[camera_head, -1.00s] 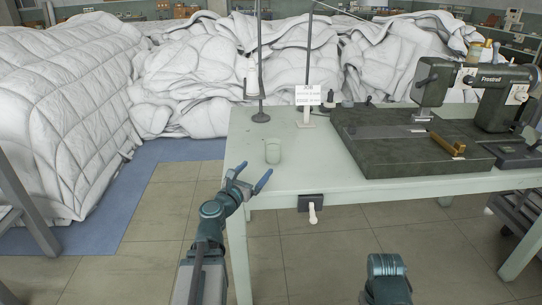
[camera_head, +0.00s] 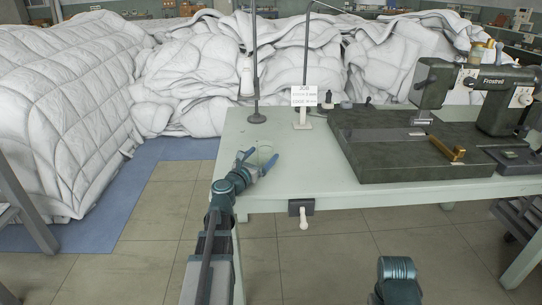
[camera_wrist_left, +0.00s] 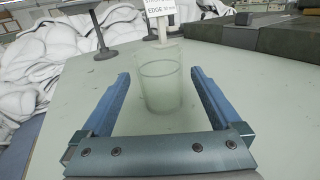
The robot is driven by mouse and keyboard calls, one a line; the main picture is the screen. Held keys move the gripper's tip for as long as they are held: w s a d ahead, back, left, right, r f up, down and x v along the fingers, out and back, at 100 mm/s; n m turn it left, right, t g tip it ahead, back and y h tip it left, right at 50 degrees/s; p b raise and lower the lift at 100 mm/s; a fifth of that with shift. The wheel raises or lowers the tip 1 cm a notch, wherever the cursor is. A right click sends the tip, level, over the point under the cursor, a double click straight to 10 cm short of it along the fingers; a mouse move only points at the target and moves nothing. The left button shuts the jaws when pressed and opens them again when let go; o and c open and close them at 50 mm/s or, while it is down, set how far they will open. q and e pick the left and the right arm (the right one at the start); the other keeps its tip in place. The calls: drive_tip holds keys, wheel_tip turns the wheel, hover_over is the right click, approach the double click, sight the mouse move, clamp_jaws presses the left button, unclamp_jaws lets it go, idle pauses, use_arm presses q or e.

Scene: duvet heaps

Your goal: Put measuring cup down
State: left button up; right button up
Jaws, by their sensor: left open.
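The measuring cup (camera_head: 265,150) is a clear, greenish cup standing upright near the left end of the pale green table (camera_head: 290,178). In the left wrist view the cup (camera_wrist_left: 160,84) stands between and slightly beyond the two blue fingers. My left gripper (camera_head: 258,158) is open, its fingers on either side of the cup with gaps showing; it also shows in the left wrist view (camera_wrist_left: 158,95). My right arm shows at the lower right of the head view, but its fingers cannot be made out.
A thin dark stand (camera_head: 257,117) and a small sign (camera_head: 304,98) stand behind the cup. A sewing machine (camera_head: 490,95) on a dark bed (camera_head: 385,150) fills the table's right. White duvet heaps (camera_head: 195,80) lie behind and left. Bare tabletop surrounds the cup.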

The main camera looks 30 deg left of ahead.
use_arm(q)
drive_tip(key=shift+w, duration=0.9)
drive_tip(key=shift+s, duration=0.1)
use_arm(e)
drive_tip(key=shift+w+d, duration=0.3)
use_arm(q)
clamp_jaws()
drive_tip(key=shift+r, duration=0.15)
use_arm(e)
drive_tip(key=shift+r, duration=0.15)
